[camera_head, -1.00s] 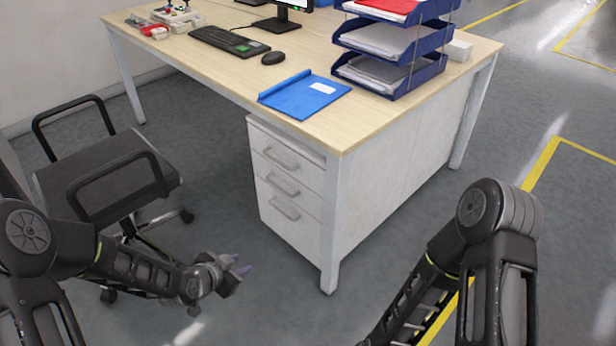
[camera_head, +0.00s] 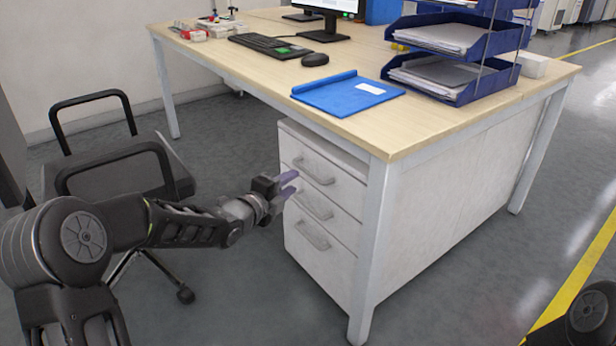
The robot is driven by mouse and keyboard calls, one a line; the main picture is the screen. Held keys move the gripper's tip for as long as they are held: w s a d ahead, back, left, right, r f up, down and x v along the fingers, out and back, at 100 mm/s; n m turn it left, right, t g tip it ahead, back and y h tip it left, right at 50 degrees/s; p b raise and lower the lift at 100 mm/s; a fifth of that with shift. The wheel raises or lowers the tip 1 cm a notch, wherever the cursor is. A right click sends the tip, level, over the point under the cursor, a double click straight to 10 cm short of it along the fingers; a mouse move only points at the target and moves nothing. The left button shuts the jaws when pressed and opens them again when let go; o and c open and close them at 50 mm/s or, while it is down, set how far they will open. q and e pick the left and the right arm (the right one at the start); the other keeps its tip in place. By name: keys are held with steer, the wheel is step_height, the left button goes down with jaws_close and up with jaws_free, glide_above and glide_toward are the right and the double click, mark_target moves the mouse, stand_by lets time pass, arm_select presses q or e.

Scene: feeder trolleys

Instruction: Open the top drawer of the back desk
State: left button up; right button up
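The desk (camera_head: 440,137) has a pale wood top and white side panel. Under its near left side stands a white drawer unit with three drawers, all shut. The top drawer (camera_head: 335,183) has a grey bar handle (camera_head: 314,172). My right gripper is out of view.
A black office chair (camera_head: 118,165) stands on the left, behind my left arm. The desk leg (camera_head: 371,250) is right of the drawers. A blue folder (camera_head: 345,94), mouse, keyboard, monitor and paper trays (camera_head: 455,80) are on top. Floor before the drawers is clear.

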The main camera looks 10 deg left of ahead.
mark_target(306, 173)
arm_select(q)
steer(key=b+x, duration=0.2)
steer(key=x, duration=0.5)
steer(key=shift+w+f, duration=0.2)
steer(key=shift+w, duration=0.15)
steer(key=shift+d, duration=0.1)
steer(key=shift+c, duration=0.2)
jaws_close()
stand_by(0.8)
